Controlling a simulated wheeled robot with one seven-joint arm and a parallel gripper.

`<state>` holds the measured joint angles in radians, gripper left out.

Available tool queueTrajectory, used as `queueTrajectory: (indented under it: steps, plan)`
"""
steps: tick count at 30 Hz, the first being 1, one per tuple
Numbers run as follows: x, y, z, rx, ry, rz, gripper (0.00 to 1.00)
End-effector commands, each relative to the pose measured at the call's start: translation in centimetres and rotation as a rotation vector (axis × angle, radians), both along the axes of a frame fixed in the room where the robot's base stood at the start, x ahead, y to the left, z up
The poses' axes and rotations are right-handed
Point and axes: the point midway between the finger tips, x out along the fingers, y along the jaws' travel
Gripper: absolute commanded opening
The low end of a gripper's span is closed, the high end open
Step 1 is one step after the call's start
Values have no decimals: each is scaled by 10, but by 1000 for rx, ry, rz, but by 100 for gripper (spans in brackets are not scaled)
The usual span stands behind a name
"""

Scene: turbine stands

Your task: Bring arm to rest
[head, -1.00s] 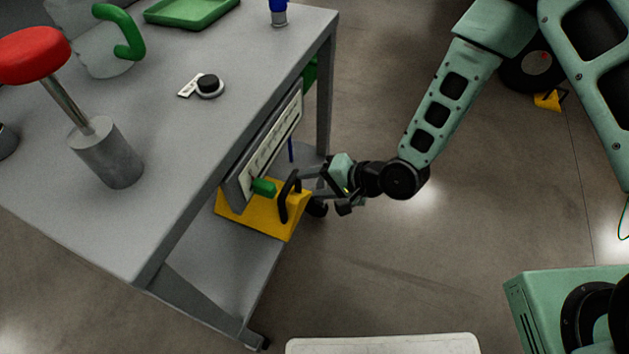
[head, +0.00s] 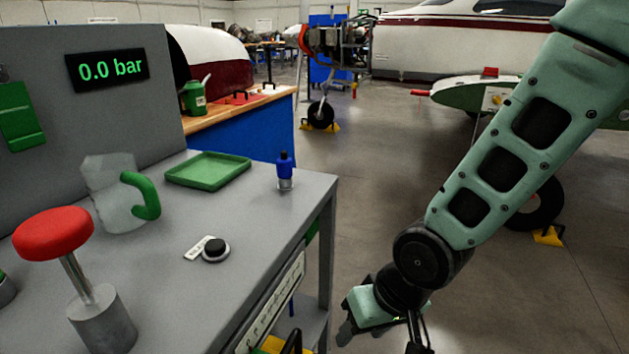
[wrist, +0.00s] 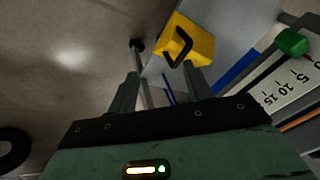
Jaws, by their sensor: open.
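My gripper (head: 378,340) is at the lower middle of the head view, right of the grey bench, with its lower part cut off by the frame edge. In the wrist view my gripper (wrist: 165,95) has its two fingers apart, with nothing held between them. A yellow block with a black handle (wrist: 190,42) sits beyond the fingertips, apart from them, on the bench's lower shelf. Only its top edge (head: 272,345) shows in the head view.
Open floor (head: 375,190) lies right of the bench, with aircraft behind.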

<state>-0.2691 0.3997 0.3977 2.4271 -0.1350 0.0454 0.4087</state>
Motion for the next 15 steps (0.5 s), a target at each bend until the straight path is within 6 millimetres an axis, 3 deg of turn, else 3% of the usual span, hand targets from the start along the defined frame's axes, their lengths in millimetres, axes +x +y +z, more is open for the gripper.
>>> queueTrajectory:
  steps: [1, 6, 15]
  plan:
    - [-12, -7, 18, -43, -9, 41, 50]
    - [-55, -31, 56, -161, 20, 161, 50]
    - [-117, -61, 96, -255, 83, 309, 50]
